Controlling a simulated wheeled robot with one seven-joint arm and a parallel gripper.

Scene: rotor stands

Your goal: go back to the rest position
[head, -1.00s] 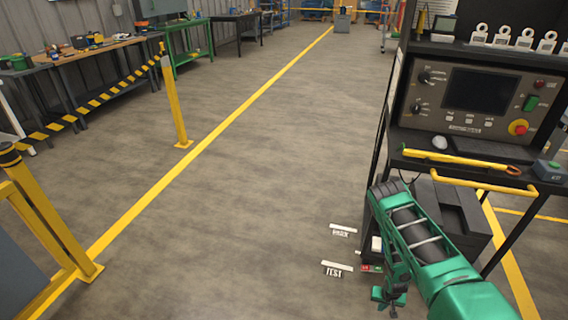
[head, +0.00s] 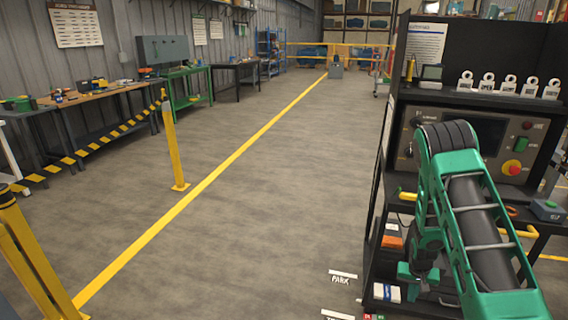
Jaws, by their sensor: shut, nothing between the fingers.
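My green and black arm is folded up at the right, in front of the black control stand (head: 470,95). Its forearm runs from the bottom right corner up to a black-ringed elbow. My gripper (head: 416,288) hangs low beside the forearm, pointing down, next to the stand's lower shelf. It looks shut and empty, though its fingertips are small and dark against the shelf.
The stand holds a panel with a red stop button (head: 512,168) and a yellow handrail (head: 522,232). A white PARK floor mark (head: 342,275) lies left of it. A yellow post (head: 172,140) and benches stand left. The floor between is clear.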

